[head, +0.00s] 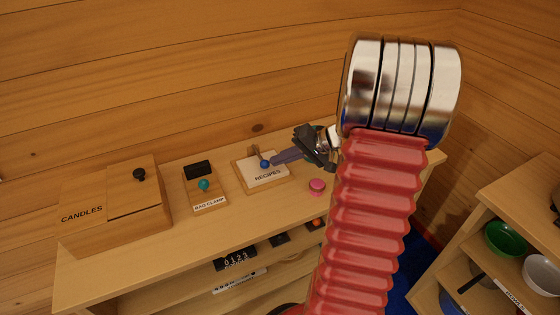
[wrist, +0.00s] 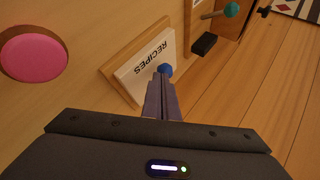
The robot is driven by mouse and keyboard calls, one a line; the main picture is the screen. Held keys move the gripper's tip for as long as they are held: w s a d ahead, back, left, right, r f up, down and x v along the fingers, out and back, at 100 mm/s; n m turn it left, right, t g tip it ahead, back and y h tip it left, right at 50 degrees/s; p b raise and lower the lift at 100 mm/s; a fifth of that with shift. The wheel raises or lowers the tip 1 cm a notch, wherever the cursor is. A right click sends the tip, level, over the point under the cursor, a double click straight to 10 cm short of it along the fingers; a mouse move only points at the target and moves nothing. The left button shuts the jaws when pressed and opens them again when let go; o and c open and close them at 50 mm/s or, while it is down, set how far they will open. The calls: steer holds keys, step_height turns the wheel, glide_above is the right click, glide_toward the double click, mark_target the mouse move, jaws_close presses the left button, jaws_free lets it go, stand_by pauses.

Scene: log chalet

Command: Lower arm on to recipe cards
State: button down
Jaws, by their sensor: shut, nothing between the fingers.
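The recipe cards (head: 268,173) are a white stack lettered RECIPES on a wooden base (head: 240,176), on top of the shelf unit. They show at an angle in the wrist view (wrist: 146,72). A blue knob (head: 265,164) sits over the cards' far edge beside a short brownish arm (head: 254,153); the arm's exact tilt is hard to tell. In the wrist view the knob (wrist: 167,69) is partly hidden behind my fingertips. My gripper (head: 273,161) is shut and empty, its tips right at the knob; I cannot tell whether they touch.
A bag clamp board (head: 206,203) with a teal knob and a candle box (head: 82,212) stand left of the cards. A pink button (head: 317,185) lies to the right. Log walls rise behind. A shelf with bowls (head: 505,238) stands at right.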

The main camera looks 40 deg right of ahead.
steer(key=shift+r, duration=0.4)
steer(key=shift+d+r, duration=0.1)
steer(key=shift+s+d+r, duration=0.2)
steer(key=shift+d+r, duration=0.15)
steer(key=shift+d, duration=0.15)
steer(key=s+d+r, duration=0.4)
steer(key=s+d, duration=0.1)
steer(key=s, duration=0.4)
steer(key=shift+s+d, duration=0.3)
steer(key=shift+s, duration=0.05)
